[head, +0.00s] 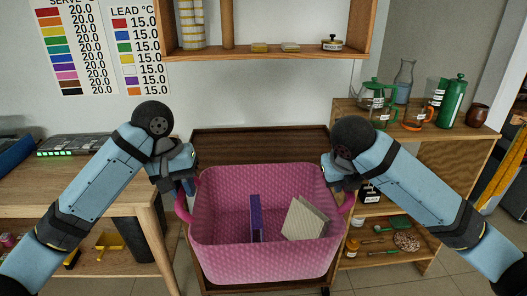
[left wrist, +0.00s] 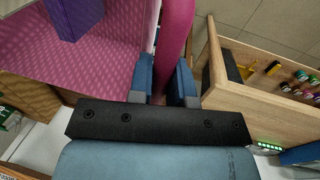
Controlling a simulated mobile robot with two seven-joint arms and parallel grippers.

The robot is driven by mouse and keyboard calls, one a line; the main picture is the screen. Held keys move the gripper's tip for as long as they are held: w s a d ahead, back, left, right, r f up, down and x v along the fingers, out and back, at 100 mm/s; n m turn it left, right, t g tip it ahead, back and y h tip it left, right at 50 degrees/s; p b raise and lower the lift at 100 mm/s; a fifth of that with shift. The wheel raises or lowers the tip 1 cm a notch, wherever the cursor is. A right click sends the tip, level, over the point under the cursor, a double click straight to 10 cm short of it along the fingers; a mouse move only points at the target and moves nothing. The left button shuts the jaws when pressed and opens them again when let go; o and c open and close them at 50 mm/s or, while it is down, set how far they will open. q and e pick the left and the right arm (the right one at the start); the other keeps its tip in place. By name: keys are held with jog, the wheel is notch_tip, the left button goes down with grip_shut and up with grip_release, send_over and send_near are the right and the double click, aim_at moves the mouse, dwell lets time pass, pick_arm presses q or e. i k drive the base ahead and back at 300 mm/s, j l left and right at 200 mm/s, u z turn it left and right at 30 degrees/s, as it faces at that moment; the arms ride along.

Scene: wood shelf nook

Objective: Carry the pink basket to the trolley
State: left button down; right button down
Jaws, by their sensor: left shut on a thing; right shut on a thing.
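The pink basket (head: 265,265) is upright in the middle of the head view, with a purple item (head: 256,218) and a beige item (head: 304,219) inside. My left gripper (head: 183,190) is shut on its left handle; in the left wrist view the fingers (left wrist: 174,85) close around the pink handle (left wrist: 174,35). My right gripper (head: 346,187) is shut on the right handle. The dark brown trolley (head: 258,144) is behind and below the basket, its far part bare. Whether the basket touches its top is hidden.
A wooden table (head: 85,181) stands at the left, with a green-lit device (head: 75,144) on it. A wooden shelf unit (head: 455,130) with a glass jug, green flask and cups stands at the right. A wall shelf (head: 265,50) hangs above the trolley.

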aim_at(256, 157)
jog(key=i, duration=1.55)
